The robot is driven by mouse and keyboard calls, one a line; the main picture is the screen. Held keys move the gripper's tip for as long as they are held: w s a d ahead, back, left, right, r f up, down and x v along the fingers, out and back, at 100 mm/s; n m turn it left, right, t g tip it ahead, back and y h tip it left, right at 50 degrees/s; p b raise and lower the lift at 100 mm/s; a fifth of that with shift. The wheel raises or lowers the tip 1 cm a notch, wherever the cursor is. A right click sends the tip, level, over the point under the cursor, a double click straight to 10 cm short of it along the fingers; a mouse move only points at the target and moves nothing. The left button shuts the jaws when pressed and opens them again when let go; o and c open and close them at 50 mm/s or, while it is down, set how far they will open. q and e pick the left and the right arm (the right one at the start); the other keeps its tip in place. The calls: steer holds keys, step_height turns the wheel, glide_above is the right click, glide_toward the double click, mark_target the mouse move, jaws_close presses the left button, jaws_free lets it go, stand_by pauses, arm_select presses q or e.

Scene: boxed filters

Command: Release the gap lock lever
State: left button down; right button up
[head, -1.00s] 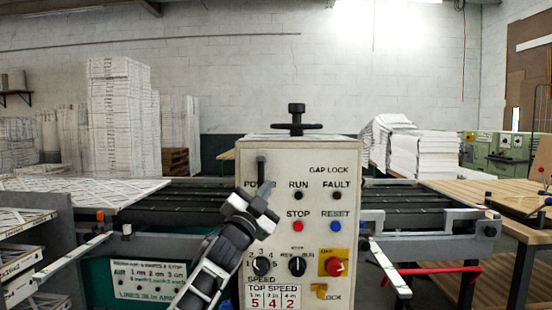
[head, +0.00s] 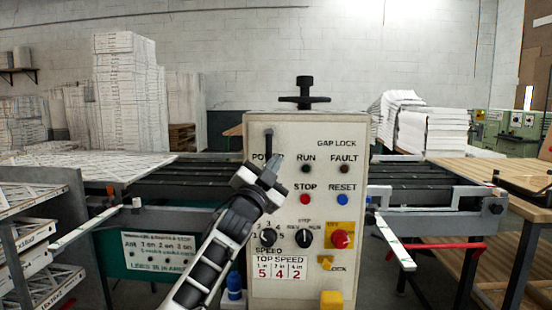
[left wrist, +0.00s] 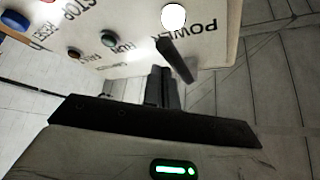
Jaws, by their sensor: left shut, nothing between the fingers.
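The cream control box (head: 350,220) stands in front of me, with the words GAP LOCK at its upper right. A slim black lever (head: 268,141) points down on its upper left face, above the POWER label. The same black lever (left wrist: 177,60) shows beside the POWER label in the left wrist view. My left gripper (head: 274,167) is shut and empty, just below the lever in the head view. Its closed fingers (left wrist: 163,88) appear close to the lever in the left wrist view; I cannot tell whether they touch. My right gripper is not in view.
A black hand knob (head: 304,92) stands on top of the box. Knobs and a red stop button (head: 341,239) sit lower on its face. Rails (head: 408,254) flank the box. A wooden table (head: 495,174) is at the right, filter racks (head: 35,185) at the left.

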arm_select(q)
steer(key=s+a, duration=0.2)
steer(key=s, duration=0.7)
steer(key=shift+b, duration=0.4)
steer(key=shift+s+a, duration=0.1)
